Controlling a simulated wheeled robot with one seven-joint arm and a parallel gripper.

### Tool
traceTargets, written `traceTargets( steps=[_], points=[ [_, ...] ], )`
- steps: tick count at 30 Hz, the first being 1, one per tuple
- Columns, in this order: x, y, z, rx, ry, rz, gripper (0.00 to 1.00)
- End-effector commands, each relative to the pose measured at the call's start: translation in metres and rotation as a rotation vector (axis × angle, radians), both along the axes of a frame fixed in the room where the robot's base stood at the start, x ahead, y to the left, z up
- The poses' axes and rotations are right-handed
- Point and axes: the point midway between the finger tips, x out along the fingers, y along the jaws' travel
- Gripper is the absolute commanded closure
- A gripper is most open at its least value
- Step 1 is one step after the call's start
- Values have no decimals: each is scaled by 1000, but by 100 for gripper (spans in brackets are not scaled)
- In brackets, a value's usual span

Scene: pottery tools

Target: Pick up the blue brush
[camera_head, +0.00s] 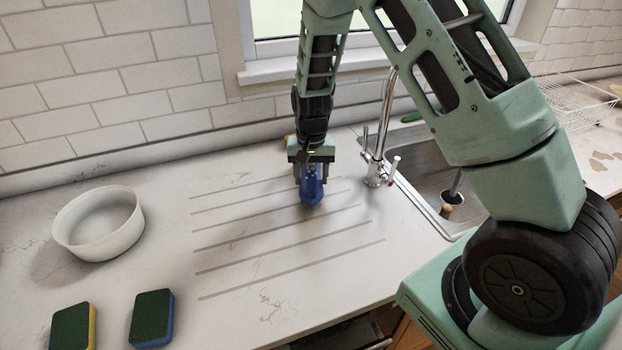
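The blue brush (312,192) is at the far middle of the counter, on or just above the ribbed draining area left of the tap. Only its blue part shows below my gripper; its upper part is hidden. My gripper (311,176) points down over it, with the blue part between or directly below its fingers. The fingers are too small and too much covered to show whether they are shut on it. I cannot tell whether the brush touches the counter.
The tap (378,150) stands close to the right of my gripper, beside the sink (425,170). A white bowl (98,222) is at the left. Two sponges, one yellow and green (72,328), one blue and green (151,318), lie at the front left. The grooved counter between is clear.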

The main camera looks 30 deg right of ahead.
Motion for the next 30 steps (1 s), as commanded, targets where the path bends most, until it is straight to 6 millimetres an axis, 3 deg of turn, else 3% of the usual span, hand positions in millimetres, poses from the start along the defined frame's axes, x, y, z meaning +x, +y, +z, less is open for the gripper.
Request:
traceTargets(
  steps=[7, 21, 30],
  points=[
    [1, 1, 28, 0, -5, 1, 55],
    [-121, 25, 24, 1, -1, 2, 55],
    [-169, 35, 26, 1, -1, 1, 55]
  ],
)
